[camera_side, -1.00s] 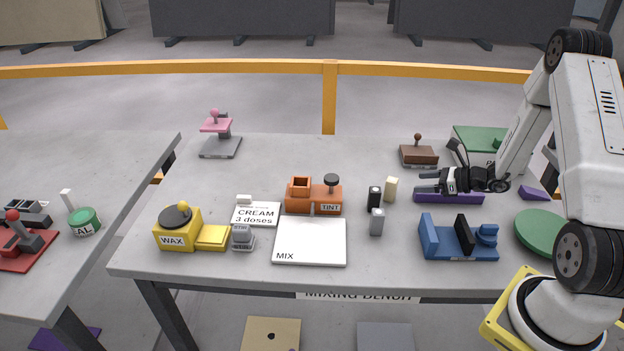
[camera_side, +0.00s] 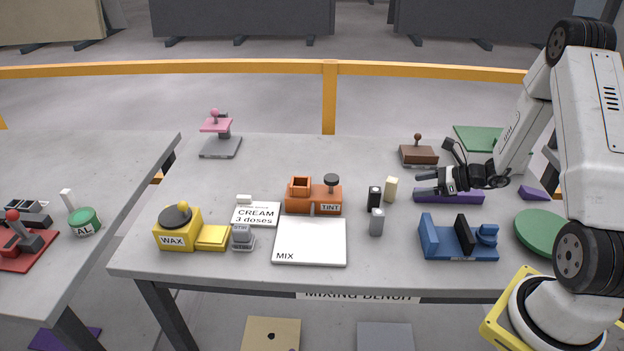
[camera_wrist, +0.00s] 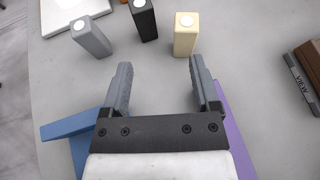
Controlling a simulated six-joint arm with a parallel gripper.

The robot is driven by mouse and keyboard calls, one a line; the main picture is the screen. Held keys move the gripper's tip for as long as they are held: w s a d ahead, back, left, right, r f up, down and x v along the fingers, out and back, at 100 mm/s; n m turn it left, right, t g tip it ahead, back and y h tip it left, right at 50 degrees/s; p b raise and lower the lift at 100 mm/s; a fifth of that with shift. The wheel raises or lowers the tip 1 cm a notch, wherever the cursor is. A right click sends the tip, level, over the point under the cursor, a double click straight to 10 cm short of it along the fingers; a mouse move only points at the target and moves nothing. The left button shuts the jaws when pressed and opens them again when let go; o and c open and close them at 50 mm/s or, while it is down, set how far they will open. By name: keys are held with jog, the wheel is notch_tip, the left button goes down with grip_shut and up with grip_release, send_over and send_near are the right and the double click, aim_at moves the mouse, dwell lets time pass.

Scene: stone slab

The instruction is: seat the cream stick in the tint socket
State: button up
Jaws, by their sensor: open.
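The cream stick (camera_side: 391,189) stands upright on the slab, just right of a black stick (camera_side: 375,198) and behind a grey stick (camera_side: 377,222). The wrist view shows the cream stick (camera_wrist: 186,34) beyond my right fingertip, apart from it. The orange tint block (camera_side: 314,196) stands left of the sticks, with a square open socket (camera_side: 301,184) on its left part and a dark knob on its right. My gripper (camera_side: 425,183) is open and empty, right of the cream stick and above the purple block. In the wrist view my gripper (camera_wrist: 160,72) has bare slab between its fingers.
A white MIX pad (camera_side: 310,242) lies in front of the tint block. A blue fixture (camera_side: 459,239) stands front right, and a purple block (camera_side: 449,197) lies beneath my gripper. The CREAM card (camera_side: 256,214) and yellow WAX unit (camera_side: 178,229) are at left. A brown stamp (camera_side: 419,154) stands behind.

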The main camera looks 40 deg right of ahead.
jog(key=s+a+r+n+g+h, duration=0.2)
jog(key=a+n+g, duration=0.1)
jog(key=a+n, duration=0.4)
jog(key=s+a+r+n+g+h, duration=0.2)
jog(key=a+n, duration=0.5)
jog(key=n, duration=0.6)
jog(key=s+a+r+n+g+h, duration=0.2)
jog(key=s+a+r+n+g, duration=0.1)
jog(key=a+n, duration=0.4)
jog(key=s+r+n, duration=0.1)
jog(key=n, duration=0.1)
jog(key=shift+s+a+r+n+g, duration=0.2)
jog(key=shift+a+n+g, duration=0.1)
jog(key=shift+a+n, duration=0.1)
jog(key=shift+o, duration=0.4)
